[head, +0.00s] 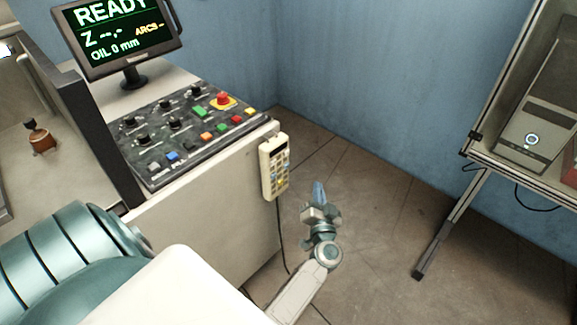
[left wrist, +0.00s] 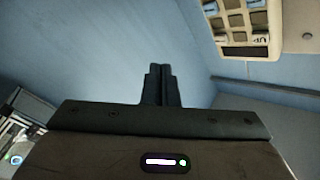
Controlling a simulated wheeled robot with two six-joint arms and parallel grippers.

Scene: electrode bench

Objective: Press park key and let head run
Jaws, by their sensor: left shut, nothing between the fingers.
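A cream key pendant (head: 274,167) with a dark screen and several small coloured keys hangs on the right side of the machine console. Part of its key face shows at the upper right of the left wrist view (left wrist: 240,22). My left gripper (head: 318,190) is shut and empty, just right of and below the pendant, apart from it. Its closed fingers (left wrist: 159,72) point up at the middle of the left wrist view. The monitor (head: 118,35) reads READY, "Z --.-" and "OIL 0 mm". I cannot read which key is park. My right gripper is not in view.
The console panel (head: 180,130) carries knobs, coloured buttons and a red stop button (head: 222,99). A cable hangs below the pendant. A grey computer tower (head: 537,140) stands on a rack at the right. The floor between is clear.

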